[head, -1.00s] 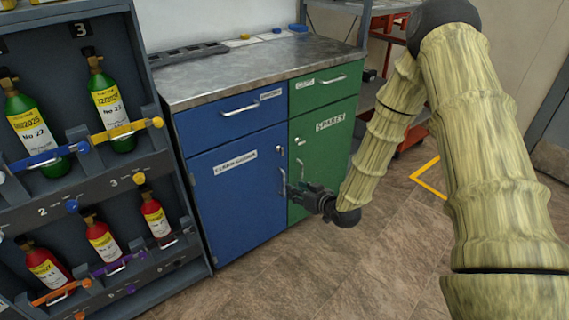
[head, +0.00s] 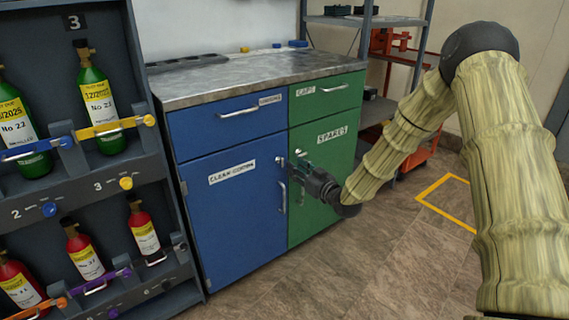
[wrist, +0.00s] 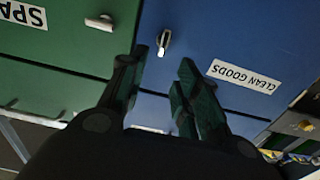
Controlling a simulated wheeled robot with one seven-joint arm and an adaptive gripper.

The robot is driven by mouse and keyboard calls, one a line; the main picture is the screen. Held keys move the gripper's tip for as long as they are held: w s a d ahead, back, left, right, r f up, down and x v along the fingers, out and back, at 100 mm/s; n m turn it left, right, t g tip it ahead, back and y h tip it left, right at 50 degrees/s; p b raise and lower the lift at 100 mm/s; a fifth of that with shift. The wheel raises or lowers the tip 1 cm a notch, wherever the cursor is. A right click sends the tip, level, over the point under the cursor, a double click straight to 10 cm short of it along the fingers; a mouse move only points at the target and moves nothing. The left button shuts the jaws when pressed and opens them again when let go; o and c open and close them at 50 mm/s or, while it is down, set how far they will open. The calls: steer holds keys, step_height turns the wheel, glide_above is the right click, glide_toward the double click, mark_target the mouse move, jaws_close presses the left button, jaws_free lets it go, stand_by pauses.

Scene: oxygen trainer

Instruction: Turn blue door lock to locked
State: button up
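The blue door (head: 235,220) labelled "CLEAN GOODS" is shut; it also shows in the wrist view (wrist: 215,35). Its lock (head: 279,160) is a small silver turn-piece near the door's upper right edge. In the wrist view, which is upside down, the lock (wrist: 163,42) lies ahead of the gap between my fingertips, its lever nearly upright and slightly tilted. My gripper (wrist: 158,72) is open and empty, its two dark fingers apart and apparently short of the lock. In the head view my gripper (head: 302,163) is in front of the cabinet at about lock height.
The green door (head: 325,185) beside it has its own lock (wrist: 100,22), close to my finger. Vertical handles are below the locks, and a blue drawer handle (head: 238,111) is above. A bottle rack (head: 150,185) stands left. The floor in front is open.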

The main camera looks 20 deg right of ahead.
mark_target(283, 159)
steer(key=b+x, duration=0.1)
steer(key=x, duration=0.6)
steer(key=shift+w+f+b, duration=0.1)
steer(key=shift+w+b, duration=0.1)
steer(key=shift+b, duration=0.15)
jaws_close()
